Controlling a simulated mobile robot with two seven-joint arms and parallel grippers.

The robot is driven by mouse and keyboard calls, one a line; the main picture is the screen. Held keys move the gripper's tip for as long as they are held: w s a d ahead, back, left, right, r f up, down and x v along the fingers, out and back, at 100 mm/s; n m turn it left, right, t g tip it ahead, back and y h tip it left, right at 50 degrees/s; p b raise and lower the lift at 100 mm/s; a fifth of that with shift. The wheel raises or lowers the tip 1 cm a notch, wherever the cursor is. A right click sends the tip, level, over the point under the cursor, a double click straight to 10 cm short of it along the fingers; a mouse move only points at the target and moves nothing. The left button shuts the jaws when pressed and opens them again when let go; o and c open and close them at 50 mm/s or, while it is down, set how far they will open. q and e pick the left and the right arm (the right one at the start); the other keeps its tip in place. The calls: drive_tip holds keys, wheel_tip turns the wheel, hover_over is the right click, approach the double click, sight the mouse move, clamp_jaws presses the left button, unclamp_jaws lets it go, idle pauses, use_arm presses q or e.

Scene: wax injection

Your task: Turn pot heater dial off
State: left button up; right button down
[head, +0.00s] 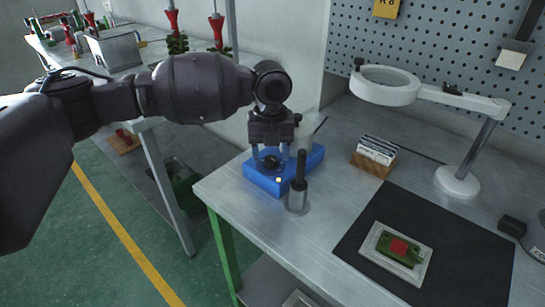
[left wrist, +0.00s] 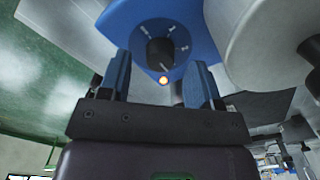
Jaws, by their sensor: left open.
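The pot heater is a blue box (head: 265,184) on the metal bench, near its left edge. Its black dial (left wrist: 159,51) shows in the left wrist view, with white marks around it and a glowing orange lamp (left wrist: 163,80) beside it. My left gripper (head: 272,163) is open in front of the heater, at the dial. In the left wrist view its two blue fingers (left wrist: 161,80) stand apart, one on each side of the dial's line, with the dial beyond their tips. I cannot tell whether they touch it. My right gripper is not in view.
A black-handled tool in a metal holder (head: 297,200) stands just right of the heater. A card holder (head: 374,153), a ring lamp (head: 387,86) and a black mat (head: 460,250) with a mould plate (head: 378,262) are further right. The front bench top is clear.

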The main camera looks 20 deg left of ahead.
use_arm(q)
drive_tip(key=shift+f, duration=0.85)
